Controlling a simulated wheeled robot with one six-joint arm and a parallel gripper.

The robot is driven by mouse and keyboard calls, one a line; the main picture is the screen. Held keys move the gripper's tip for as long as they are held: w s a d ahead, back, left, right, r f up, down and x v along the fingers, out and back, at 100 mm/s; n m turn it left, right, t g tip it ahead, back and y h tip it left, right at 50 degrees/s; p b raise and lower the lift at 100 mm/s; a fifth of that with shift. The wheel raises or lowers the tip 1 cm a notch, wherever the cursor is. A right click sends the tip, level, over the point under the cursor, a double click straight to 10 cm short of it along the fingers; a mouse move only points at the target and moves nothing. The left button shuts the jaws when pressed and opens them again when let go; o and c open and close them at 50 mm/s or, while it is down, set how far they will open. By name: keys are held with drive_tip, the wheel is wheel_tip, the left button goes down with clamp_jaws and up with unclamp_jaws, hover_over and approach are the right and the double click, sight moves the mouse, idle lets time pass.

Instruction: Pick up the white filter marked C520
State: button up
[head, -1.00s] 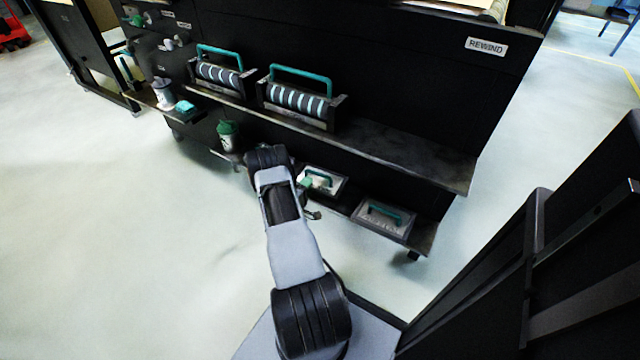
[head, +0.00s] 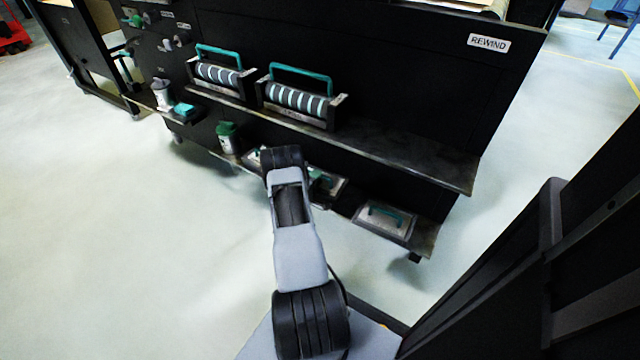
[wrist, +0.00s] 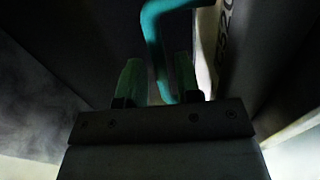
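In the wrist view, the white filter (wrist: 210,42) stands at the upper right, with a dark "520" marking readable along its face. Its teal handle (wrist: 153,36) bends down between the two green fingertips of my gripper (wrist: 158,80). The fingers are apart, with the handle nearer the right one and a gap on the left. In the head view, my arm hides most of the gripper. A pale filter with a teal handle (head: 328,186) shows partly behind the arm on the lower shelf; I cannot read its marking.
Another teal-handled filter (head: 385,221) lies on the right of the lower shelf (head: 426,238). Two striped rollers with teal handles (head: 298,101) stand on the upper shelf (head: 410,155). A green-lidded container (head: 228,138) stands left of my arm. The floor at left is clear.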

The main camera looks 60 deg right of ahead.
clamp_jaws()
drive_tip(key=shift+r, duration=0.1)
idle(0.4)
